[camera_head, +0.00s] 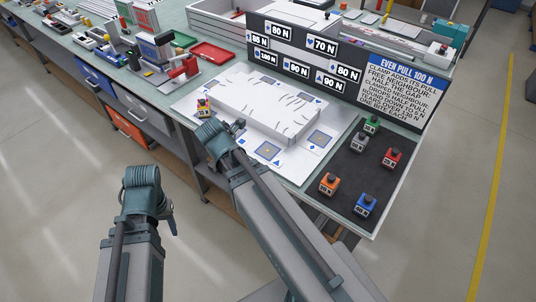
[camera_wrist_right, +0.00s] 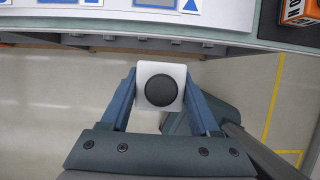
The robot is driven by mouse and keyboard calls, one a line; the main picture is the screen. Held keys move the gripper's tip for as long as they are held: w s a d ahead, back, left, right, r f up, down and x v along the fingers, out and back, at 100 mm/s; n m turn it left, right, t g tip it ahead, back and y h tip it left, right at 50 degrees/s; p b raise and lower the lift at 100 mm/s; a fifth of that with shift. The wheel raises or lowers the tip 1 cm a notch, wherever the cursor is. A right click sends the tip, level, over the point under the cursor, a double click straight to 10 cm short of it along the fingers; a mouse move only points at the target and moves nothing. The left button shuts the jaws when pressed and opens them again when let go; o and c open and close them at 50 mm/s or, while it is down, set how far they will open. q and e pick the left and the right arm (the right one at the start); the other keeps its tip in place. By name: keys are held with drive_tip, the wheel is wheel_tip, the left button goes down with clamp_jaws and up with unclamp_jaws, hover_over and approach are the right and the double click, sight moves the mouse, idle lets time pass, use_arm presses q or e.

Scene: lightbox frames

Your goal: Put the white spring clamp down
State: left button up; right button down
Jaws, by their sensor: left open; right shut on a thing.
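The white spring clamp (camera_wrist_right: 160,100), a white block with a round black knob, is held between the fingers of my right gripper (camera_wrist_right: 160,80) in the right wrist view. The floor shows beneath it, just off the table's front edge. In the head view I cannot make out the white clamp; my right arm covers that area. My left gripper (camera_head: 171,221) is open and empty, low over the floor in front of the bench. A white sheet with wrinkle marks (camera_head: 262,106) lies on a pale board (camera_head: 297,172) with several blue-bordered squares.
A yellow-and-red clamp (camera_head: 203,107) stands at the board's left corner. A dark mat (camera_head: 343,158) at the right holds green, grey, red, orange (camera_head: 328,184) and blue clamps. A panel with force labels (camera_head: 290,52) and a text sign (camera_head: 402,85) stand behind. A red tray (camera_head: 212,52) lies at the back.

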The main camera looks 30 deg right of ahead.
drive_tip(key=shift+w+d, duration=0.1)
drive_tip(key=shift+w, duration=0.05)
drive_tip(key=w+d, duration=0.2)
drive_tip(key=d, duration=0.2)
drive_tip(key=w+d+f+b, duration=0.1)
drive_tip(key=w+d, duration=0.1)
drive_tip(key=d, duration=0.2)
drive_tip(key=w+d, duration=0.2)
drive_tip(key=d, duration=0.3)
drive_tip(key=shift+w+f, duration=0.2)
drive_tip(key=shift+w, duration=0.2)
drive_tip(key=b+x, duration=0.4)
drive_tip(key=shift+s+a+f, duration=0.1)
drive_tip(key=shift+a, duration=0.2)
drive_tip(key=shift+c, duration=0.6)
unclamp_jaws()
